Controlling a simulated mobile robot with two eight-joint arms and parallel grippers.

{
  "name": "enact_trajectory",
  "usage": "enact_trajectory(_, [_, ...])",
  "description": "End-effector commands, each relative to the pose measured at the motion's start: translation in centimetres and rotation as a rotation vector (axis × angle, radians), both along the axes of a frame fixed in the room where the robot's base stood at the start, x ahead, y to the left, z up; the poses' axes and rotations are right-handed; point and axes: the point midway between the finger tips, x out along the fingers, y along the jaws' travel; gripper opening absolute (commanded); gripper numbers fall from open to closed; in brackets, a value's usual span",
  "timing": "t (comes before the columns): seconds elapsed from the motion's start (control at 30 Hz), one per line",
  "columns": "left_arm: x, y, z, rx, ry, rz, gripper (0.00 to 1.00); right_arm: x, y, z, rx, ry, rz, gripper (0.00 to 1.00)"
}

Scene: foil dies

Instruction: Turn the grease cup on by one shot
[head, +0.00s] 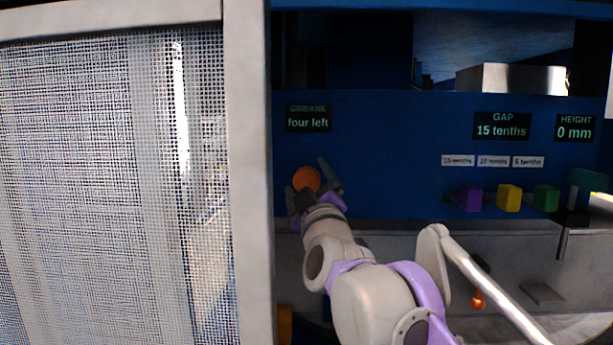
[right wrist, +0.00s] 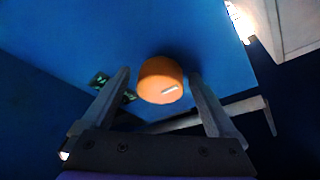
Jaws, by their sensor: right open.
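The grease cup is an orange round knob (head: 306,179) on the blue panel, below the grease display (head: 308,118), which reads "four left". In the right wrist view the orange knob (right wrist: 161,80) has a short pale mark near its lower edge. My right gripper (head: 316,178) is open at the knob in the head view. In the right wrist view its two fingers (right wrist: 160,85) stand apart, one on each side of the knob, with gaps showing. Whether the fingertips reach past the knob's face is hard to tell. My left gripper is not in view.
A mesh guard (head: 110,180) with a pale frame fills the left side. The panel between knob and blocks is clear.

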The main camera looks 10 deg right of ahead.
Motion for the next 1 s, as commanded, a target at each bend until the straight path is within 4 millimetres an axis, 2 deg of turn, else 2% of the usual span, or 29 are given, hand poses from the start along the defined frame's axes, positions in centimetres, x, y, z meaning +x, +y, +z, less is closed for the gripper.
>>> enact_trajectory(0.37, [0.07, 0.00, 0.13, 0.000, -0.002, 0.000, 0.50, 0.61, -0.05, 0.04, 0.001, 0.001, 0.000, 0.93])
enact_trajectory(0.83, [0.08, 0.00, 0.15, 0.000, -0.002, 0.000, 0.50, 0.59, -0.04, 0.08, 0.001, 0.001, 0.000, 0.09])
enact_trajectory(1.0, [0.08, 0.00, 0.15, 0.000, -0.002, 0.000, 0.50, 0.59, -0.04, 0.08, 0.009, -0.002, 0.000, 0.08])
